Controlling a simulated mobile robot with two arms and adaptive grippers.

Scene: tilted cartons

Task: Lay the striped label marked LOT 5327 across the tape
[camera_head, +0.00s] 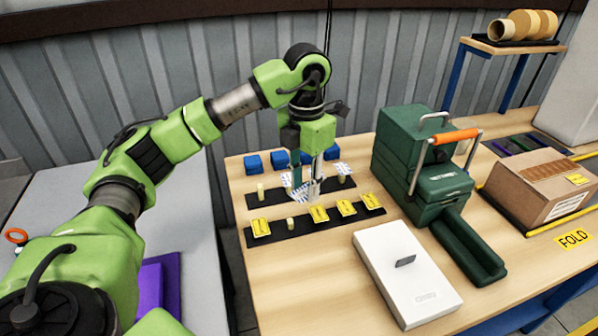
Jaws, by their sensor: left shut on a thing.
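My left gripper (307,180) points down over the back of the wooden table, shut on a blue-and-white striped label (299,193) at the rear black strip (262,200). The print on this label is too small to read. Another striped label (343,169) stands to its right on the same strip. The carton (535,200) sits tilted at the right, with brown tape (548,171) on its top and a small yellow label on it. My right gripper is not in view.
Several yellow labels (319,213) stand on the front black strip (290,231). Blue blocks (253,164) lie behind. A green machine (425,160) with an orange handle stands between the labels and the carton. A white box (405,272) lies in front.

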